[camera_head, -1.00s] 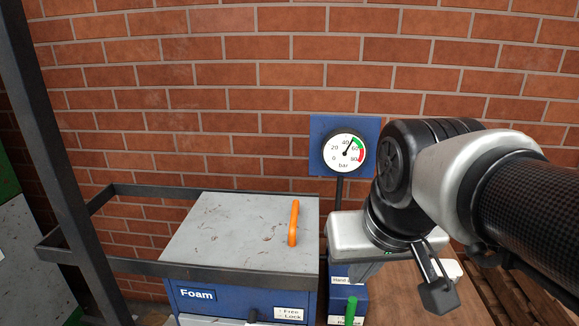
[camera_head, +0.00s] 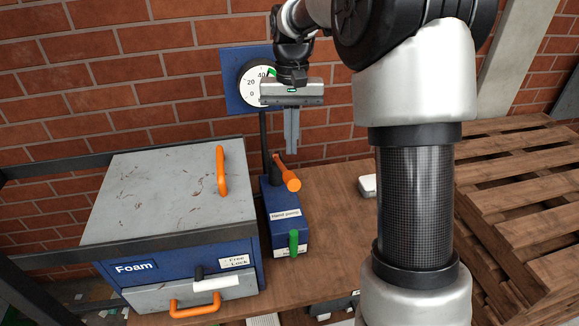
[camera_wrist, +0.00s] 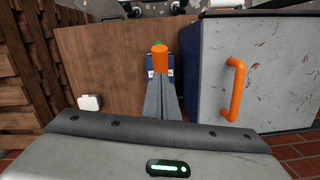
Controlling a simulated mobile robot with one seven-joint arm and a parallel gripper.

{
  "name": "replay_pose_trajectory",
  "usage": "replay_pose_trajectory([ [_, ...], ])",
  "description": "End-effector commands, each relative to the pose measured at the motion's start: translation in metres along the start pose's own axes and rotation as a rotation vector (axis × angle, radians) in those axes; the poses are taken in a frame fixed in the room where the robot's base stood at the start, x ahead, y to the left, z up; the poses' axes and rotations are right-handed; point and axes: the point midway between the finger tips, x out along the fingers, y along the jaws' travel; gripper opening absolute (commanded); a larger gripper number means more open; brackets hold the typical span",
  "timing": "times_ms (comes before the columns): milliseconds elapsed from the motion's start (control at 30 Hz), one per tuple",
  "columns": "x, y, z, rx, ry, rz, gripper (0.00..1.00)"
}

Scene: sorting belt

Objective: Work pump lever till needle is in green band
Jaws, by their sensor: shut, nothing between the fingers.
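The hand pump (camera_head: 285,222) is a blue box on the wooden table. Its lever has an orange grip (camera_head: 288,180), tilted up and back. The grip also shows in the wrist view (camera_wrist: 160,58), just beyond my fingertips. The pressure gauge (camera_head: 252,86) is on a blue panel on the wall. My gripper covers its right part, so the needle cannot be read; some green shows at its upper edge. My gripper (camera_head: 292,150) is shut and empty, pointing down, close above and behind the orange grip. I cannot tell whether it touches it.
A green knob (camera_head: 293,243) is on the pump's front. Left of the pump stands the blue Foam box (camera_head: 180,265) with a grey lid, an orange lid handle (camera_head: 221,170) and a drawer. A small white object (camera_head: 368,186) lies right. Wooden pallets (camera_head: 530,205) stand further right.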

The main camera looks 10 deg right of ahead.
Motion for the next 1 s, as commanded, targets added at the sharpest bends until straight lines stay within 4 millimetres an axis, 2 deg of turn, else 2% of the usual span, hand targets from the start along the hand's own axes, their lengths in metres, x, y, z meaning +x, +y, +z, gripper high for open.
replay_pose_trajectory([
  [567, 0.009, 0.0, -0.002, 0.002, -0.005, 0.0, 0.0],
  [767, 0.03, 0.0, -0.001, 0.002, -0.007, 0.0, 0.0],
  [1000, 0.064, 0.0, -0.002, 0.003, -0.004, -0.001, 0.0],
])
